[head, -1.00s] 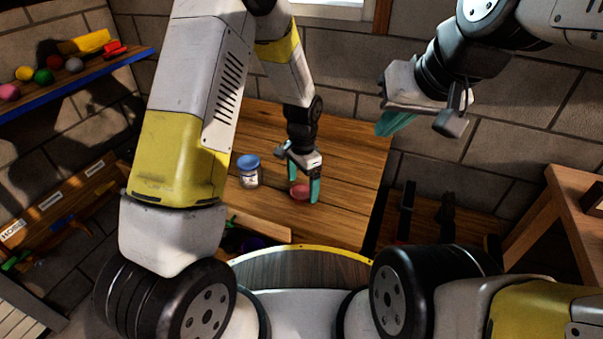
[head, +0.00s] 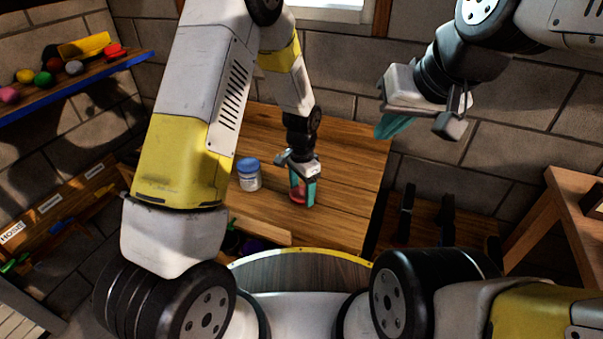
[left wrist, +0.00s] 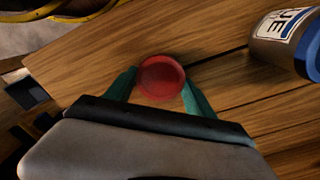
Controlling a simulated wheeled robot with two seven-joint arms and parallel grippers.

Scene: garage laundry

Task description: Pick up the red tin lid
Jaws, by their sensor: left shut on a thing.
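The red tin lid (left wrist: 161,78) is a small round red disc. In the left wrist view it sits between the two teal fingertips of my left gripper (left wrist: 160,88), which is shut on it. In the head view the lid (head: 298,195) shows partly behind the fingers of my left gripper (head: 303,193), low over the wooden table (head: 345,170). I cannot tell whether it still touches the table. My right gripper (head: 415,115) is raised at the upper right, far from the lid. Its fingers are seen edge-on, so its opening is unclear.
A jar with a blue cap (head: 249,174) stands on the table left of my left gripper; it also shows in the left wrist view (left wrist: 290,45). A shelf (head: 75,85) with coloured balls is on the left wall. The table's right side is clear.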

